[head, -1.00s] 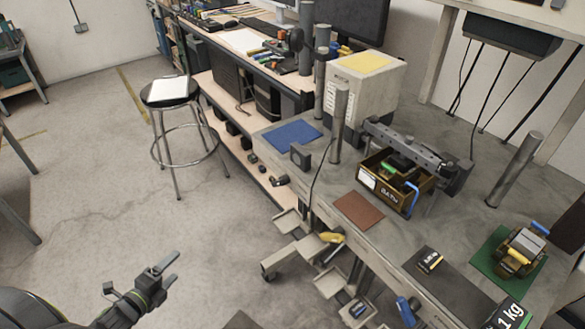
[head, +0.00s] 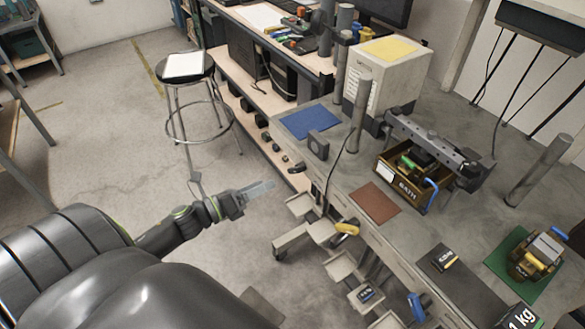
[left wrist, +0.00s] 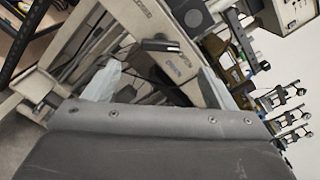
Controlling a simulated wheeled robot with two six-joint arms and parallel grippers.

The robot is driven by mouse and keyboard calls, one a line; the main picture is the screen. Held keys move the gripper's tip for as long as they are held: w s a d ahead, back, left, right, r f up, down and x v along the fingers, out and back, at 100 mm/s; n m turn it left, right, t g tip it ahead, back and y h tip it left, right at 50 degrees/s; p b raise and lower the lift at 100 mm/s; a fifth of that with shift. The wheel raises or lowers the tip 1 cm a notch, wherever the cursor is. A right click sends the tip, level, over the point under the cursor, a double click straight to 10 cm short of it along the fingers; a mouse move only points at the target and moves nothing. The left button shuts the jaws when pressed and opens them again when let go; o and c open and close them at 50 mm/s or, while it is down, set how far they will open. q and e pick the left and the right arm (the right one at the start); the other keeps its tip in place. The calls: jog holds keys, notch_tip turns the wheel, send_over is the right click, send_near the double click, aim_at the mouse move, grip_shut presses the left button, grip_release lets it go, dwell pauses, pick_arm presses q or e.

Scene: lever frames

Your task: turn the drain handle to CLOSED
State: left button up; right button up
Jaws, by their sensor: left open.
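Several small lever frames stick out along the front side of the workbench. One has a dark handle (head: 294,167), one a yellow handle (head: 346,229), one a blue handle (head: 416,306). Their labels are too small to read, so I cannot tell which is the drain handle. My left gripper (head: 262,188) is open and empty, left of the dark and yellow handles and apart from them. In the left wrist view its two fingers stand wide apart, with a dark handle (left wrist: 160,45) and a small lettered plate (left wrist: 180,65) beyond them. My right gripper does not show.
On the workbench (head: 345,175) stand a brown bin (head: 440,192), a grey cabinet (head: 400,75), a blue mat (head: 309,121) and upright posts. A stool (head: 187,66) stands at the left. The floor (head: 90,150) between is clear.

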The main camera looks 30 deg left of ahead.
aim_at(292, 171)
pick_arm(q)
jog(key=p+x, duration=0.3)
jog(key=x, duration=0.6)
jog(key=shift+r, duration=0.15)
jog(key=shift+w+d, duration=0.25)
jog(key=shift+w, duration=0.3)
jog(key=shift+c, duration=0.2)
jog(key=c, duration=0.9)
